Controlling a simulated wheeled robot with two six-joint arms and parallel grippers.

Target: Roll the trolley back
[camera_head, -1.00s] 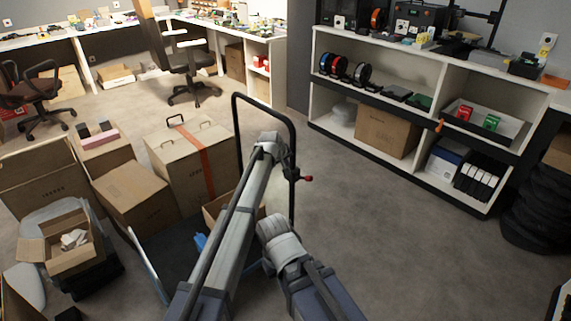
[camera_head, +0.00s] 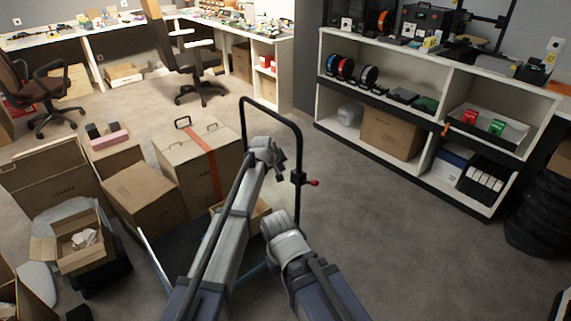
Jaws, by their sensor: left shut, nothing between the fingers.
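The trolley has an upright black tube handle (camera_head: 299,140) with a red-tipped lever (camera_head: 313,183) on its right post. Its dark deck (camera_head: 180,250) lies low, partly hidden by my left arm. A small open carton (camera_head: 262,211) shows behind the arm at the handle's foot. My left gripper (camera_head: 268,156) is at the end of the left arm, in front of the handle's opening. It is shut and holds nothing. I cannot tell whether it touches the handle.
A carton with an orange strip (camera_head: 182,168) and other closed cartons (camera_head: 147,197) crowd the left of the trolley. An open carton (camera_head: 70,250) is at lower left. A white shelf unit (camera_head: 432,68) stands at right. The floor (camera_head: 400,240) between is clear.

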